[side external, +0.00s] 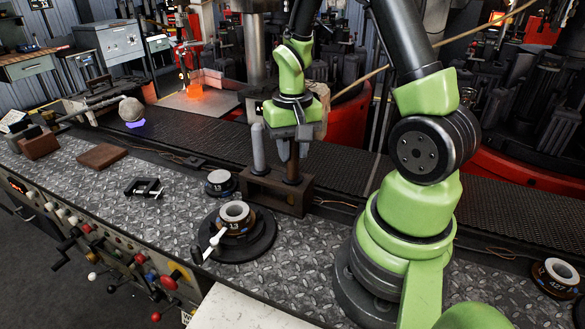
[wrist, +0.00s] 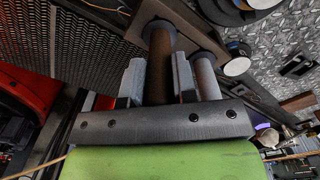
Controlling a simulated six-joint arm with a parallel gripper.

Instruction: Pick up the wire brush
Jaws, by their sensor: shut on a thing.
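The wire brush, seen as a brown upright rod (side external: 292,166), stands in a dark brown holder block (side external: 262,192) on the bench. Its bristles are hidden, and I cannot tell whether it is lifted from its seat. My gripper (side external: 292,148) points down over it with its jaws closed around the upper part of the rod. In the wrist view the brown rod (wrist: 160,50) runs between the two grey fingers of my gripper (wrist: 158,82). A grey cylinder (side external: 258,148) stands beside it in the same holder and also shows in the wrist view (wrist: 205,78).
A round mould (side external: 234,213) with a white handle sits in front of the holder, and a smaller ring (side external: 220,180) lies left of it. A black clamp (side external: 144,187) and brown blocks (side external: 102,156) lie further left. Another mould (side external: 557,275) is far right.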

